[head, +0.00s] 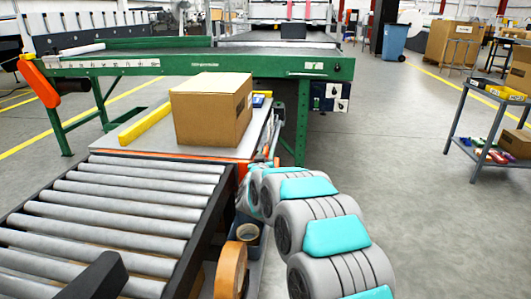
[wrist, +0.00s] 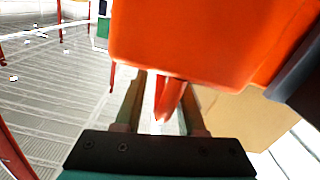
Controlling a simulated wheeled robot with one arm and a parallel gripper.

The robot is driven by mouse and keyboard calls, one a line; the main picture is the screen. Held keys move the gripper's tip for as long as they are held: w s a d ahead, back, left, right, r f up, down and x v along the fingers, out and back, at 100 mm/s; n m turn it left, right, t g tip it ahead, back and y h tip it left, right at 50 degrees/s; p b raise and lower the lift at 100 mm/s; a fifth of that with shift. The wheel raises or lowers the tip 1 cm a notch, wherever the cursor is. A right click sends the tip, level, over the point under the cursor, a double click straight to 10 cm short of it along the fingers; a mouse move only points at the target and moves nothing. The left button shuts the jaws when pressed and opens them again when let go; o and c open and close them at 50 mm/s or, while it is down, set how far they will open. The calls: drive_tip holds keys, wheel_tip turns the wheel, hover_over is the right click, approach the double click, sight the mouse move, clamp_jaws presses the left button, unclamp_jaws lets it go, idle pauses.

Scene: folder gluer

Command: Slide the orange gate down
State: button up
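In the wrist view a large orange block (wrist: 190,40), likely part of the orange gate, fills the top. An orange tab (wrist: 170,98) hangs below it. My gripper (wrist: 165,105) has its two fingers on either side of this tab. A pale gap shows between the left finger and the tab, so the fingers look open; contact on the right side is unclear. In the head view a low orange strip (head: 195,156) runs between the roller conveyor (head: 110,205) and the table. My arm hides most of its right end, and my gripper is mostly hidden there.
A cardboard box (head: 208,112) sits on the table beside a yellow bar (head: 146,126). A green-framed machine (head: 220,64) stands behind. Tape rolls (head: 230,271) lie in a tray near my arm. A grey cart (head: 487,125) stands right, with open floor between.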

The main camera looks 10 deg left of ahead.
drive_tip(key=shift+o, duration=0.4)
drive_tip(key=shift+a+r, duration=0.1)
drive_tip(key=shift+r, duration=0.05)
drive_tip(key=shift+s, duration=0.15)
drive_tip(key=shift+s+a, duration=0.1)
drive_tip(key=shift+s, duration=0.5)
drive_tip(key=s, duration=0.6)
drive_tip(key=shift+s+b, duration=0.2)
drive_tip(key=shift+b, duration=0.1)
